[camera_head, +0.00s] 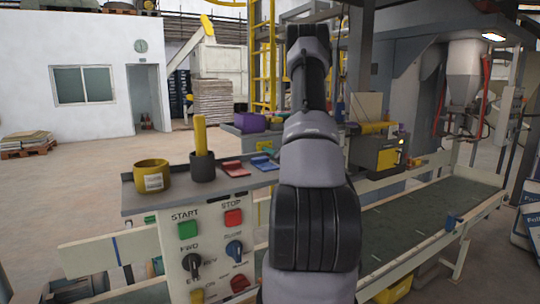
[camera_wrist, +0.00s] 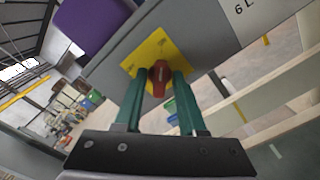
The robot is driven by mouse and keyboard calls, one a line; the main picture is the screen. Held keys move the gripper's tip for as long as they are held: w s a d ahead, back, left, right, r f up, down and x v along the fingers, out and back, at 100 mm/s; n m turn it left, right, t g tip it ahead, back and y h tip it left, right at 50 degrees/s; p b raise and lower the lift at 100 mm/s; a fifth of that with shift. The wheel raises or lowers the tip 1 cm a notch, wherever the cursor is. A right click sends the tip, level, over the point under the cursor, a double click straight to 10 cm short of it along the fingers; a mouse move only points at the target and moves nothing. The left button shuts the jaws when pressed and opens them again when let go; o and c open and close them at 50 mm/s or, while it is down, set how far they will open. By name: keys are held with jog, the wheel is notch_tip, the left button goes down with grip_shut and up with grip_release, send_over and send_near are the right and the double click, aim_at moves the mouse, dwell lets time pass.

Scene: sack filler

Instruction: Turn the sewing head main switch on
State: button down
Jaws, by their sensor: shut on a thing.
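The switch is a red rotary knob (camera_wrist: 160,70) on a yellow square plate (camera_wrist: 153,50) on a grey housing (camera_wrist: 200,28) in the wrist view. My gripper (camera_wrist: 160,82) has its two green fingers on either side of the knob and is shut on it. The fingers cover part of the plate, and its small markings are too small to read. In the head view my arm stands in the middle and hides the gripper and the switch.
In the head view a control panel (camera_head: 210,231) with buttons and knobs stands front left under a shelf (camera_head: 135,198) holding a yellow tape roll (camera_head: 152,176) and a dark cup (camera_head: 203,167). A conveyor (camera_head: 425,222) runs at right. A purple object (camera_wrist: 88,28) is close by in the wrist view.

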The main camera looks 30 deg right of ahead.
dwell(0.3)
jog(key=c, duration=0.8)
grip_release()
jog(key=s, duration=1.1)
jog(key=shift+a, duration=0.3)
